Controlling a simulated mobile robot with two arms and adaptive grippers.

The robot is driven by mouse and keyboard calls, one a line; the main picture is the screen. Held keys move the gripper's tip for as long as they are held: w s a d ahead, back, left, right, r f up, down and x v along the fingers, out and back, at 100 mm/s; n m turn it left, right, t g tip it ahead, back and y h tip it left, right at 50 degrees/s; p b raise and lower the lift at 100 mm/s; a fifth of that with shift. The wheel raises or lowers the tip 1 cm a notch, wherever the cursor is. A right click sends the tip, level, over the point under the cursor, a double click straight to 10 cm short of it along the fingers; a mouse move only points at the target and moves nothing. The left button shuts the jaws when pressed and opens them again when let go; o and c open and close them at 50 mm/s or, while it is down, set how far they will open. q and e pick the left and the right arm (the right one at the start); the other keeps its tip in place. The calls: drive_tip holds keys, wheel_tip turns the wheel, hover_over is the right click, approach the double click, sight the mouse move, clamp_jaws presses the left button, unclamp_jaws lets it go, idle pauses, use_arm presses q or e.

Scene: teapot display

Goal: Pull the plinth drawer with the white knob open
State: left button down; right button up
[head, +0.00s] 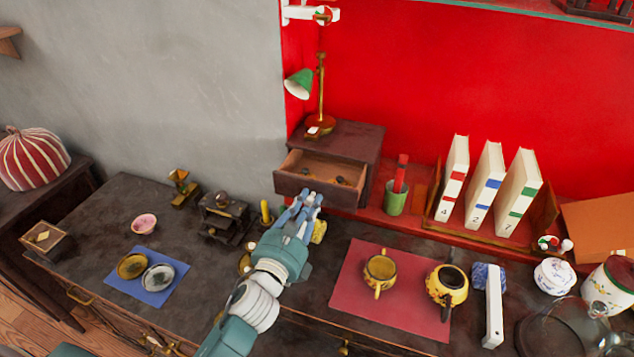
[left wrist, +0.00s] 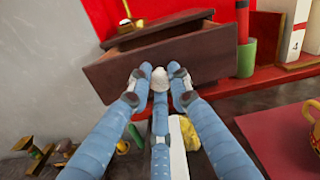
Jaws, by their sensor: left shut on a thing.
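The plinth drawer (head: 322,172) is a dark wood drawer in a small plinth (head: 352,141) on the counter's back. In the head view it stands open, with a few small dark items inside. My left gripper (head: 309,198) is at the middle of its front. In the left wrist view the drawer front (left wrist: 200,52) spans the upper middle. The white knob (left wrist: 159,78) shows between the fingertips of my left gripper (left wrist: 160,82), which are shut on it. My right gripper is not in view.
A green lamp (head: 299,84) stands on the plinth. A green cup (head: 395,197) and upright numbered books (head: 486,187) stand to the right. A red mat (head: 350,290) with a yellow cup and teapot lies in front.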

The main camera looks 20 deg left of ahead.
use_arm(q)
drive_tip(key=shift+s, duration=0.9)
drive_tip(key=c, duration=1.6)
unclamp_jaws()
drive_tip(key=s, duration=1.2)
drive_tip(key=shift+a, duration=0.25)
